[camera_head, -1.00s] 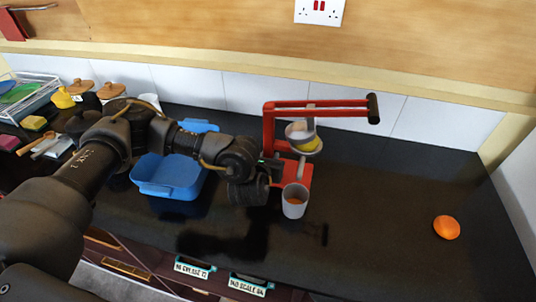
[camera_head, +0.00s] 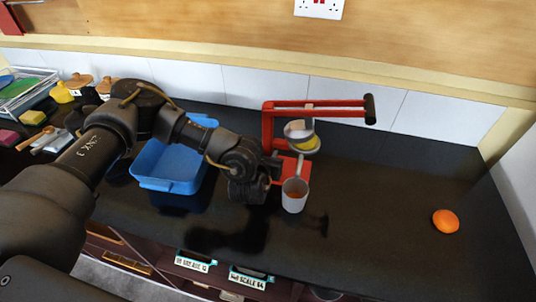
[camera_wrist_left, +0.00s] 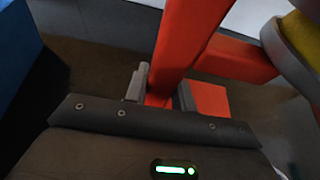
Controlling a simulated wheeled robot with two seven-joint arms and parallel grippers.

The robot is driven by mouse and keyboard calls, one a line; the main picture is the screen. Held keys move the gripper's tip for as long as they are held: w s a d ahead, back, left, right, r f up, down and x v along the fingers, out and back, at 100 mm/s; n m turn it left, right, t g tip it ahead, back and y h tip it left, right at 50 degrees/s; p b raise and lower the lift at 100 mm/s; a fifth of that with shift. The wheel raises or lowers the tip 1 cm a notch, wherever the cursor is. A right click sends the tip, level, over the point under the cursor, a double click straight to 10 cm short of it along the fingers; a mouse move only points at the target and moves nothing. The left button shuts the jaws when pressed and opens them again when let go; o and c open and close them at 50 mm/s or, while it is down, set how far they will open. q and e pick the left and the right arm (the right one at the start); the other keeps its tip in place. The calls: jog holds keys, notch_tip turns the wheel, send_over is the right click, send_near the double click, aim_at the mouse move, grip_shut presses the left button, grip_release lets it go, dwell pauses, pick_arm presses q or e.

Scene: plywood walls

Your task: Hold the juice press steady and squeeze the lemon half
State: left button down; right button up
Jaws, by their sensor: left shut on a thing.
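The red juice press (camera_head: 267,130) stands on the dark counter in the head view, with its long lever roughly level over the bowl and its black grip (camera_head: 370,108) at the right. A yellow lemon half (camera_head: 308,145) shows at the bowl under the pusher, partly hidden. A pale cup (camera_head: 294,200) with orange-brown inside stands in front of the press base. My left gripper (camera_head: 274,167) is at the press's left side. In the left wrist view its fingers (camera_wrist_left: 161,92) are shut on the lower part of the red post (camera_wrist_left: 185,45). My right gripper is not in view.
A blue tub (camera_head: 168,184) stands left of the press, behind my left arm. The counter between press and orange is clear.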

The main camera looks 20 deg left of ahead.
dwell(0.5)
pick_arm(q)
jog(key=c, duration=1.9)
grip_release()
jog(key=shift+f, duration=0.15)
jog(key=shift+c, duration=1.3)
jog(key=o, duration=1.1)
jog(key=shift+s, duration=0.1)
jog(key=shift+s+d, duration=0.35)
jog(key=shift+s, duration=0.7)
jog(key=shift+s+a+r, duration=0.4)
jog(key=shift+s+r, duration=0.1)
jog(key=v, duration=0.8)
jog(key=shift+s+r, duration=0.25)
jog(key=shift+r, duration=0.05)
